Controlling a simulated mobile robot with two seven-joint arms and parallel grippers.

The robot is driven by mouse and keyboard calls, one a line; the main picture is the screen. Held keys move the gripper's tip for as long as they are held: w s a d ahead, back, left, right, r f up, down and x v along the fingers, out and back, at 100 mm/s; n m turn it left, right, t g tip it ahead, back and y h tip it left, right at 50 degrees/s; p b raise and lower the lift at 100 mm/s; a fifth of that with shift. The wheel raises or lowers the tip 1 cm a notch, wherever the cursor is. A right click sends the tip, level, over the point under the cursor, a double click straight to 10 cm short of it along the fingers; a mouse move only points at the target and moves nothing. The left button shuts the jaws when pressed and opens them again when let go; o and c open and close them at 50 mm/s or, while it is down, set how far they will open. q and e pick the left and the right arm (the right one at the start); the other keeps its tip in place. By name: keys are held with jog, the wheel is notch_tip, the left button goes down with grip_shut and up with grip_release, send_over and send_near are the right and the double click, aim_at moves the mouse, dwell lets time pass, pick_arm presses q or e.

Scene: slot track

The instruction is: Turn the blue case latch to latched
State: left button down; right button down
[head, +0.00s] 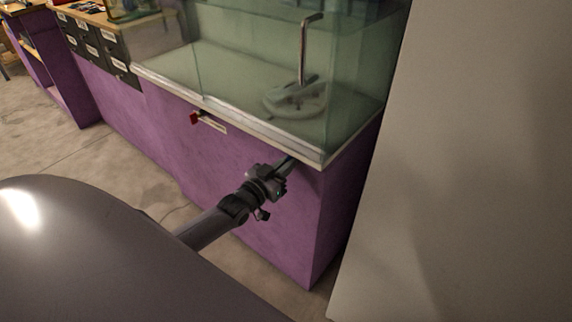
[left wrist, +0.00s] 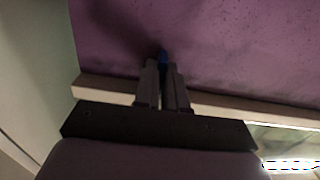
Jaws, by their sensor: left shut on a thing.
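In the left wrist view a small piece of the blue case latch (left wrist: 164,55) shows at the tips of my left gripper (left wrist: 163,68). The fingers are nearly together and shut on it, and they hide most of it, so I cannot tell how it is turned. In the head view my left gripper (head: 290,160) is at the front of the glass case (head: 240,75), just under its pale bottom rim near the right corner. The blue latch is hidden there. My right gripper is not in view.
A red latch (head: 195,118) with a pale plate sits farther left under the same rim. The purple cabinet front (head: 170,140) is below. A metal stand (head: 295,95) is inside the glass. A large pale surface (head: 460,160) fills the right side. Floor is open at left.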

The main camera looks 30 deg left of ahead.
pick_arm(q)
jog(key=c, duration=1.2)
grip_release()
jog(key=s, duration=0.7)
jog(key=shift+a+p, duration=0.3)
jog(key=shift+p, duration=0.15)
jog(key=shift+s, duration=0.1)
jog(key=s+d+f+g+p, duration=0.1)
jog(key=s+d+g+p, duration=0.1)
jog(key=s+d, duration=0.5)
jog(key=s+d+f+m+g+h+p, duration=0.1)
jog(key=s+d+g, duration=0.4)
jog(key=s, duration=0.7)
jog(key=d+f+p, duration=0.1)
jog(key=d+p, duration=0.1)
jog(key=shift+s+d+f+m, duration=0.15)
jog(key=shift+d+f+m, duration=0.15)
jog(key=shift+d, duration=0.1)
